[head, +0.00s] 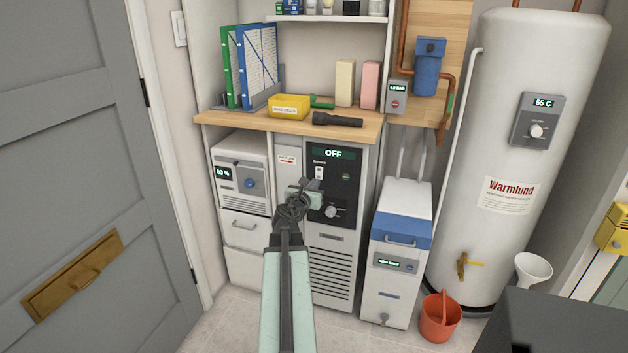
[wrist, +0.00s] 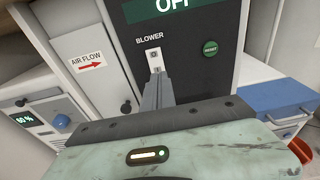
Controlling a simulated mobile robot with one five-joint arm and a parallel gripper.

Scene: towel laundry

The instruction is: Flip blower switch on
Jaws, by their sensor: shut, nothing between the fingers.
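The blower switch (head: 319,173) is a small white rocker on the black panel (head: 347,168) of a grey unit under the wooden counter. The panel's display (head: 333,153) reads OFF. In the wrist view the switch (wrist: 154,58) sits under the label BLOWER, and its lower part is hidden by my fingers. My gripper (wrist: 157,80) is shut and empty, with its fingertips at the lower part of the switch. I cannot tell whether they touch it. In the head view my gripper (head: 312,190) is in front of the panel, just below the switch.
A green reset button (wrist: 210,48) is right of the switch, and a dial (head: 332,211) is below. A black flashlight (head: 337,120) lies on the counter above. A white unit with a 60 % display (head: 241,182) stands left; a blue-and-white softener-like cabinet (head: 398,240) stands right.

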